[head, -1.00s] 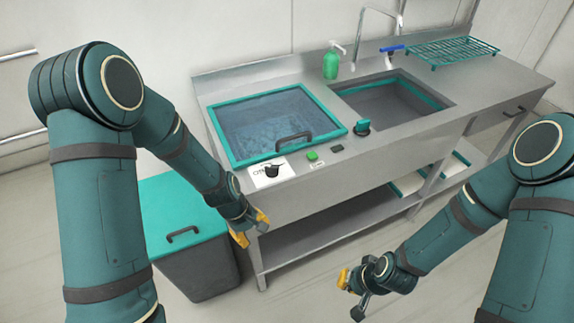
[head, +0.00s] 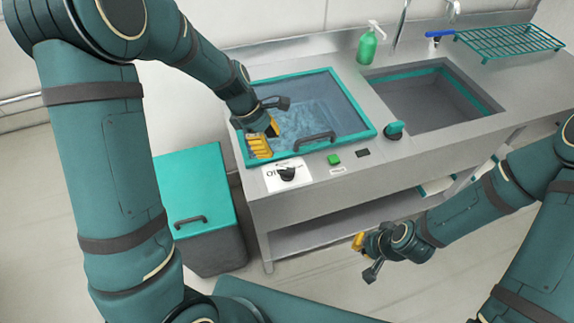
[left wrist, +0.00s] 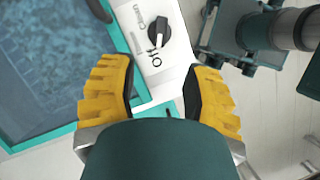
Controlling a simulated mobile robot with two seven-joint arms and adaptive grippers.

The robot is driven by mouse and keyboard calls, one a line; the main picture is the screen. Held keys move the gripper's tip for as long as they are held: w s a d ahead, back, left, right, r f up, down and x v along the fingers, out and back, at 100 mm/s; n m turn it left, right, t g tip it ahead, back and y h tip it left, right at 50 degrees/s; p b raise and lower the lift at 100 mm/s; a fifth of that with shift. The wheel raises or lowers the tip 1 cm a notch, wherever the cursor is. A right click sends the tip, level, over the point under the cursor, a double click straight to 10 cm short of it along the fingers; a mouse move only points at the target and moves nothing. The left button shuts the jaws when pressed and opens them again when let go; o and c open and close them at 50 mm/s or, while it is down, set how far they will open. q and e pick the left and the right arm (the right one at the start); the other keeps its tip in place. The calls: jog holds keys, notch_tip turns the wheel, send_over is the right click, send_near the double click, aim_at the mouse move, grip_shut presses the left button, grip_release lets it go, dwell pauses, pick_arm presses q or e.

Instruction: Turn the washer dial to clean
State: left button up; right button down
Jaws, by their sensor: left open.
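The washer dial (head: 288,174) is a black knob on a white label plate at the front of the counter. In the left wrist view the dial (left wrist: 159,30) sits between the printed words "Clean" and "Off", and its white mark lies on the "Off" side. My left gripper (head: 265,138) is open and empty above the washer lid's left front part, behind the dial in the head view. In the left wrist view its two yellow fingers stand apart, with the dial ahead of the gap. My right gripper (head: 366,257) hangs in front of the counter, away from the dial.
The washer's glass lid (head: 350,105) with teal frame and dark handle is shut. A green button (head: 334,159) and a teal knob (head: 395,130) sit right of the dial. A sink (head: 425,105), green bottle (head: 368,46) and rack (head: 510,45) are further right. A teal-lidded bin (head: 200,190) stands left.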

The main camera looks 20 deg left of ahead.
aim_at(285, 169)
pick_arm(q)
jog(key=b+x, duration=0.1)
jog(key=x, duration=1)
jog(key=shift+f, duration=0.3)
jog(key=shift+s, duration=0.1)
grip_shut()
